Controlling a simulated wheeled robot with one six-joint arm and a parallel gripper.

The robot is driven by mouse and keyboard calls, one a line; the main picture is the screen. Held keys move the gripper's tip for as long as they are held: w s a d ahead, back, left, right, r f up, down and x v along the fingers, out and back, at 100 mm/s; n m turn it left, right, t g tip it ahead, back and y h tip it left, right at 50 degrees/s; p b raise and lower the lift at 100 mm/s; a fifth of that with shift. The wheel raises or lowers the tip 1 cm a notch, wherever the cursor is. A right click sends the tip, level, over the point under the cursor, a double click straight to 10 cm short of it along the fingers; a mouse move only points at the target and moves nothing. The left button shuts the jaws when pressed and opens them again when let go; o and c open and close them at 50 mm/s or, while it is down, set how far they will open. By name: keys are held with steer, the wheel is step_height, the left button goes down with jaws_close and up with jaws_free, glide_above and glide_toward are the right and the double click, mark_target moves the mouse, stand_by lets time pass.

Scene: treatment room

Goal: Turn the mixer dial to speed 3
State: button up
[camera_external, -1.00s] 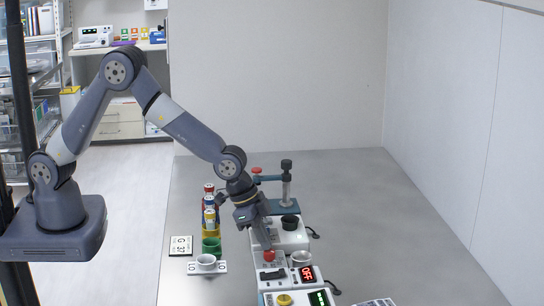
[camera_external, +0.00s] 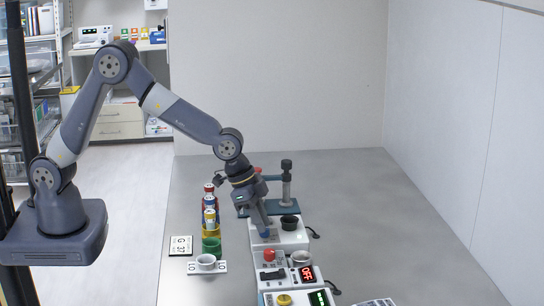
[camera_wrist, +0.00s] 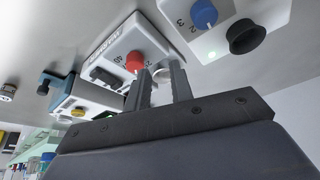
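The mixer (camera_external: 293,238) is a white box with a black cup (camera_external: 290,221) on top and a blue dial (camera_external: 265,234) on its front left. In the wrist view the blue dial (camera_wrist: 204,13) is at the top edge, with the printed figures 2 and 3 beside it; its exact setting is unclear. My gripper (camera_external: 263,227) points down just above and behind the dial in the external view. In the wrist view my gripper (camera_wrist: 160,68) has its two fingers apart, with nothing seen held between them; the dial is beyond the fingertips.
A white unit with a red knob (camera_external: 269,255) and an OFF display (camera_external: 307,273) stands nearer the camera. A teal stand (camera_external: 286,185) is behind the mixer.

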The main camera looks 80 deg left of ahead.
steer(key=o, duration=0.5)
steer(key=s+a+r, duration=0.1)
steer(key=a, duration=0.1)
steer(key=a+r+b, duration=0.1)
steer(key=a+r, duration=0.1)
steer(key=a, duration=0.1)
steer(key=s+a+r+b, duration=0.1)
steer(key=a, duration=0.2)
steer(key=shift+s+a+r, duration=0.2)
steer(key=shift+s+r, duration=0.1)
steer(key=shift+s, duration=0.05)
steer(key=p+x, duration=0.1)
steer(key=x, duration=0.9)
steer(key=shift+w+d+f+p, duration=0.1)
steer(key=shift+w+f+p, duration=0.05)
steer(key=shift+p, duration=0.15)
steer(key=shift+c, duration=0.4)
steer(key=c, duration=0.9)
